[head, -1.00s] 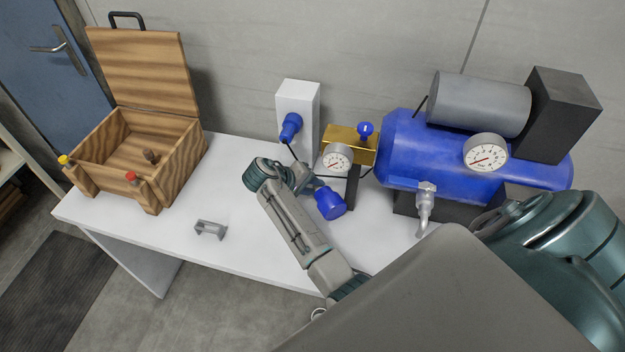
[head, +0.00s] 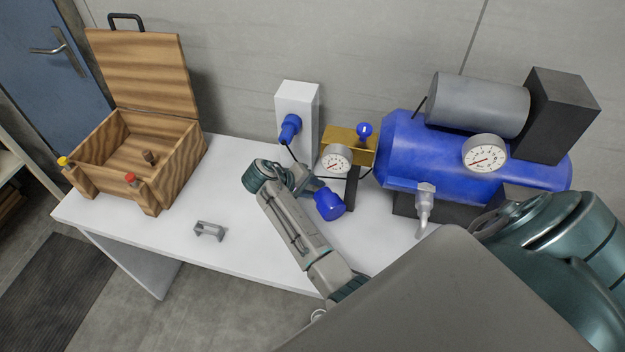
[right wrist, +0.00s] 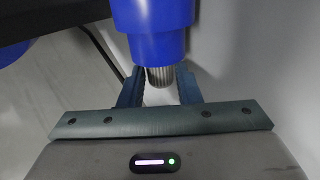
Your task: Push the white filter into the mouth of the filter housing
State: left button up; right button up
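The blue filter housing (head: 329,204) hangs below the brass block of the air line, just right of my right gripper (head: 308,187) in the head view. In the right wrist view the housing (right wrist: 152,25) fills the top middle. A pale, ribbed filter (right wrist: 161,76) sticks partly out of its lower end, its upper part hidden by the housing. My right gripper (right wrist: 160,88) has one finger on each side of the filter, apparently touching it. The filter cannot be made out in the head view. My left gripper is not in view.
A blue tank (head: 400,160) with a gauge and motor stands right of the housing. A white post (head: 297,105) with a blue plug stands behind. An open wooden box (head: 180,170) and a small grey bracket (head: 209,231) sit left on the white table (head: 225,190). The table's middle-left is clear.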

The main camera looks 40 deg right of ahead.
jog(key=o, duration=0.3)
jog(key=p+v, duration=0.7)
jog(key=v, duration=0.4)
jog(key=shift+d, duration=0.1)
